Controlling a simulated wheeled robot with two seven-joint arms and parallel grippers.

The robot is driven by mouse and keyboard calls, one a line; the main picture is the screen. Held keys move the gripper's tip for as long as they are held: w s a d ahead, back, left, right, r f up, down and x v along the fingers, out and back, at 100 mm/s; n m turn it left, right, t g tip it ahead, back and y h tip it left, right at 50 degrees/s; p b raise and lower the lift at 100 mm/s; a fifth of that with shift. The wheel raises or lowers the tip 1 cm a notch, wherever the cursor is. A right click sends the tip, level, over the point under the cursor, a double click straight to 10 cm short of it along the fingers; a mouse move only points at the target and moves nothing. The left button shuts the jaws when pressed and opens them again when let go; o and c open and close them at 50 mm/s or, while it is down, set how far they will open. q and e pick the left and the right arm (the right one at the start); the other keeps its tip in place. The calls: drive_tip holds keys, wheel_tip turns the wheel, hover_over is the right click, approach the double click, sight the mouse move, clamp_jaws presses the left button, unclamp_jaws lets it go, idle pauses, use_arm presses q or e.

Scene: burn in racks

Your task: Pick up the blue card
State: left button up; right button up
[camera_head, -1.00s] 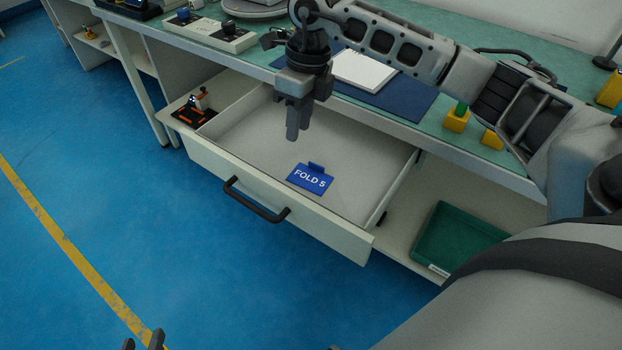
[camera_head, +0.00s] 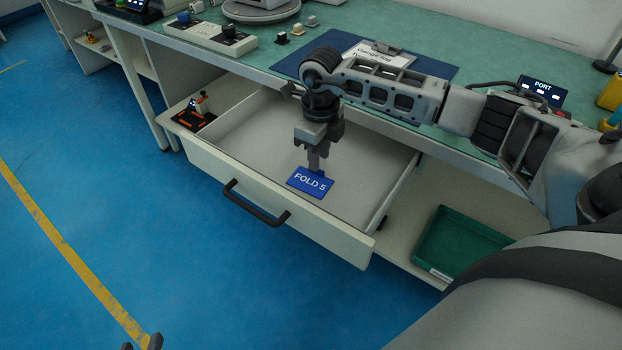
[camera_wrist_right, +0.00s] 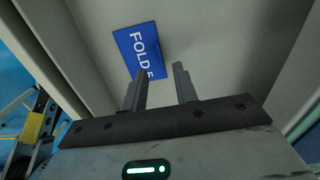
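The blue card (camera_head: 311,183), with white lettering that reads "FOLD 5", lies on the floor of the open drawer (camera_head: 260,143). My right gripper (camera_head: 315,168) points down into the drawer, its fingertips at the card's far edge, where they cover the raised tab in the head view. In the right wrist view the two fingers (camera_wrist_right: 160,72) are apart, and the card (camera_wrist_right: 138,45) lies beyond the left fingertip, which hides part of it. Contact cannot be told. My left gripper (camera_head: 142,344) shows only its two separated fingertips at the bottom edge, far from the card.
The drawer's front wall and black handle (camera_head: 256,205) face me. A side compartment on the left holds a small orange and black item (camera_head: 196,110). A green tray (camera_head: 460,245) sits on the lower shelf. The worktop above holds a blue mat (camera_head: 300,64).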

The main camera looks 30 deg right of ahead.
sight(310, 179)
wheel_tip(310, 179, down, 4)
drive_tip(key=shift+d+r, duration=0.1)
drive_tip(key=shift+r, duration=0.1)
clamp_jaws()
drive_tip(key=shift+r, duration=0.1)
